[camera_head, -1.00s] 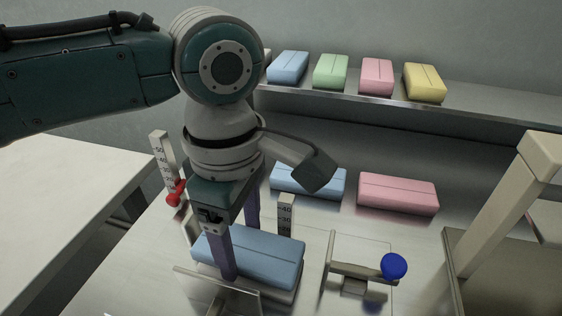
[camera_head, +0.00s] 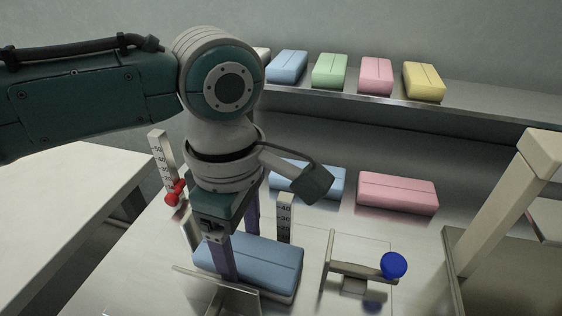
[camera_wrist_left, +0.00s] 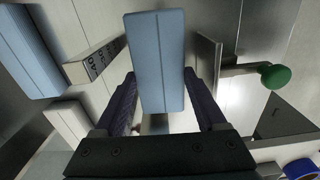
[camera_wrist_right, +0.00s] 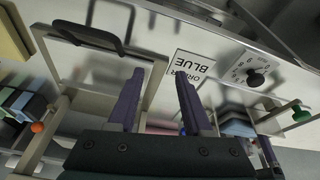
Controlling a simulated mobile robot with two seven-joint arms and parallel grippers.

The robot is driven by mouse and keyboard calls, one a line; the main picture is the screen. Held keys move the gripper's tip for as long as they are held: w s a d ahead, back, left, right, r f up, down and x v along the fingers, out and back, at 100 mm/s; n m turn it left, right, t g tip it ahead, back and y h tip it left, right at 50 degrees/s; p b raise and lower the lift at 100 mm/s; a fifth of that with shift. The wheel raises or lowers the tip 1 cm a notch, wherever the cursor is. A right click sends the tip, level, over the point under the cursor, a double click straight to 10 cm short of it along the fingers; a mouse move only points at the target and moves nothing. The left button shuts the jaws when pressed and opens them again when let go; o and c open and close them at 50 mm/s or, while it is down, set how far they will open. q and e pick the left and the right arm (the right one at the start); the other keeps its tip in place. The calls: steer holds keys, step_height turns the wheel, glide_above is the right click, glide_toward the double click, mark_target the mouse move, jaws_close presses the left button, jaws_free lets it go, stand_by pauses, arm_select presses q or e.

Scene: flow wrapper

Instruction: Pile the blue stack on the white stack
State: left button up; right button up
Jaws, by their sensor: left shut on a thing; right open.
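The blue stack (camera_head: 262,262) is a light blue block lying flat between the fingers of my left gripper (camera_head: 240,250). It fills the gap between both fingers in the left wrist view (camera_wrist_left: 157,65). A thin pale layer (camera_head: 284,297) shows under its front edge; it may be the white stack, but the blue stack hides most of it. I cannot tell whether the two touch. My right gripper is outside the head view; in the right wrist view its fingers (camera_wrist_right: 158,88) are apart with nothing between them.
A ruler post (camera_head: 285,215) stands close behind the held stack, and another with a red knob (camera_head: 175,192) stands left. A blue knob (camera_head: 393,265) is at right. Another blue stack (camera_head: 330,182) and a pink stack (camera_head: 398,192) lie behind. The right wrist view shows an "ORDER BLUE" sign (camera_wrist_right: 190,65).

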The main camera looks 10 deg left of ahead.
arm_select(q)
steer(key=shift+f, duration=0.15)
steer(key=o, duration=1.2)
arm_select(e)
steer(key=shift+d, duration=0.1)
arm_select(q)
steer(key=shift+o, duration=0.2)
step_height(320, 180, up, 10)
steer(key=p, duration=0.2)
steer(key=shift+p, duration=0.35)
arm_select(e)
step_height(320, 180, up, 3)
steer(key=shift+f, duration=0.15)
